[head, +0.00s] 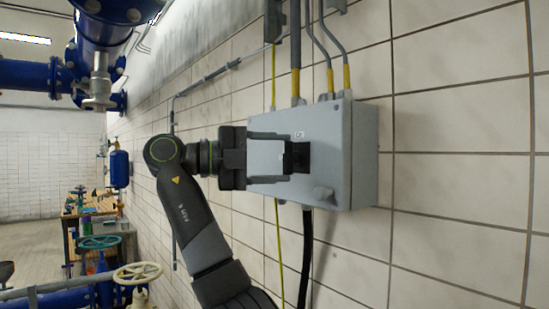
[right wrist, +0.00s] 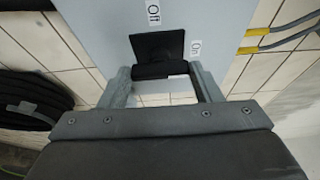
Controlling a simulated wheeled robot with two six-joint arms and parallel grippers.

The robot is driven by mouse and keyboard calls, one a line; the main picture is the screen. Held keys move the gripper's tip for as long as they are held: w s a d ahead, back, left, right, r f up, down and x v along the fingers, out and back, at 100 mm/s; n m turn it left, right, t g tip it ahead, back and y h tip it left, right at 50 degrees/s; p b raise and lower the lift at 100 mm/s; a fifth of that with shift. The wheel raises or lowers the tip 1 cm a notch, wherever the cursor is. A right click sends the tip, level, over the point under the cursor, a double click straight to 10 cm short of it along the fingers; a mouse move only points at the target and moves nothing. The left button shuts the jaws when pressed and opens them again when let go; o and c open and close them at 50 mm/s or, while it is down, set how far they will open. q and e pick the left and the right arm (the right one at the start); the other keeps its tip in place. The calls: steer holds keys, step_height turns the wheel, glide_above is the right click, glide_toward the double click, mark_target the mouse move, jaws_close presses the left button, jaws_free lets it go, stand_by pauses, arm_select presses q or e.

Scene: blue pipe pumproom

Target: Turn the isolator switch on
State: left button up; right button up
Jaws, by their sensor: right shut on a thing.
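The isolator switch is a black handle (head: 300,157) on the front of a grey wall box (head: 362,150). The black handle (right wrist: 158,48) also shows in the right wrist view, between my fingertips. There, a white "Off" label (right wrist: 153,13) is above the handle and a white "On" label (right wrist: 195,48) is at its right. My right gripper (head: 287,158) faces the box and is shut on the handle; its fingers (right wrist: 162,73) lie on both sides of it. I cannot tell exactly which label the handle points to. My left gripper is not in view.
Conduits with yellow ends (head: 296,80) enter the box top, and a black cable (head: 306,255) hangs below it. The tiled wall (head: 455,180) right of the box is bare. Blue pipes (head: 28,75) and a cream handwheel (head: 138,272) are at the left.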

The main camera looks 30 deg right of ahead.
steer(key=o, duration=1)
steer(key=shift+r, duration=0.1)
